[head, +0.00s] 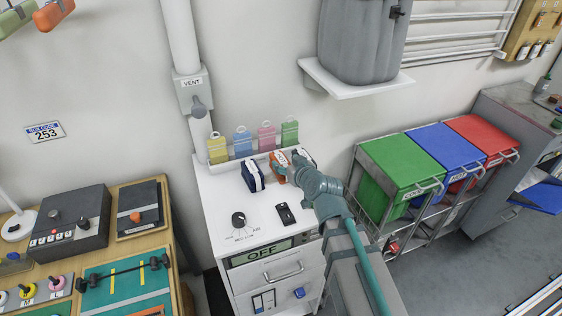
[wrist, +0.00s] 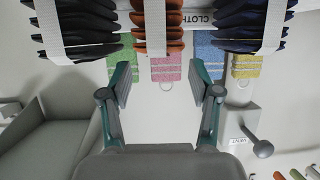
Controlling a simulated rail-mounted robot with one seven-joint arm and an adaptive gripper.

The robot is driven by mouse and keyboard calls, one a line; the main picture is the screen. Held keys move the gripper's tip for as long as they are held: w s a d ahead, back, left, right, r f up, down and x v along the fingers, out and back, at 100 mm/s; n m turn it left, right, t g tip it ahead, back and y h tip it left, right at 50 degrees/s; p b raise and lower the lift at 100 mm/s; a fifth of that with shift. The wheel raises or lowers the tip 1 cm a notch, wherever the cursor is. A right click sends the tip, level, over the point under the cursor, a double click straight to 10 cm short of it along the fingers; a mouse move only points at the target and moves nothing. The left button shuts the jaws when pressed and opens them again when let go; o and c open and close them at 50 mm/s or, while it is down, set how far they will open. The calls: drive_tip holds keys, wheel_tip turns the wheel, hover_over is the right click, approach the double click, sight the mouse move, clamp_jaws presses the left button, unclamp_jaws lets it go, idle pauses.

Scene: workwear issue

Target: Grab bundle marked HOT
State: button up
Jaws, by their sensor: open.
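Three folded cloth bundles with white bands stand in a row on the white cabinet: a navy one (head: 252,177), an orange one (head: 279,166) and a dark one partly hidden by my arm. In the wrist view the dark bundle (wrist: 75,22) is at left, the orange bundle (wrist: 160,38) in the middle and the navy bundle (wrist: 248,25) at right. I cannot read HOT on any of them. My gripper (wrist: 160,78) is open and empty, its fingers spread to either side of the orange bundle's line, apart from it.
Yellow, blue, pink and green tags (head: 241,143) stand behind the bundles. A knob (head: 238,219) and a black device (head: 286,214) are on the cabinet (head: 217,213), above an OFF display (head: 262,251). Green, blue and red bins (head: 402,160) stand at right. A vent box (head: 193,92) is on the wall pipe.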

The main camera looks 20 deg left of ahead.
sight(281, 158)
drive_tip(key=shift+p+x, duration=1.3)
drive_tip(key=shift+x, duration=1.6)
drive_tip(key=shift+d+f, duration=0.15)
drive_tip(key=shift+f, duration=0.05)
drive_tip(key=c, duration=0.9)
drive_tip(key=shift+r, duration=0.2)
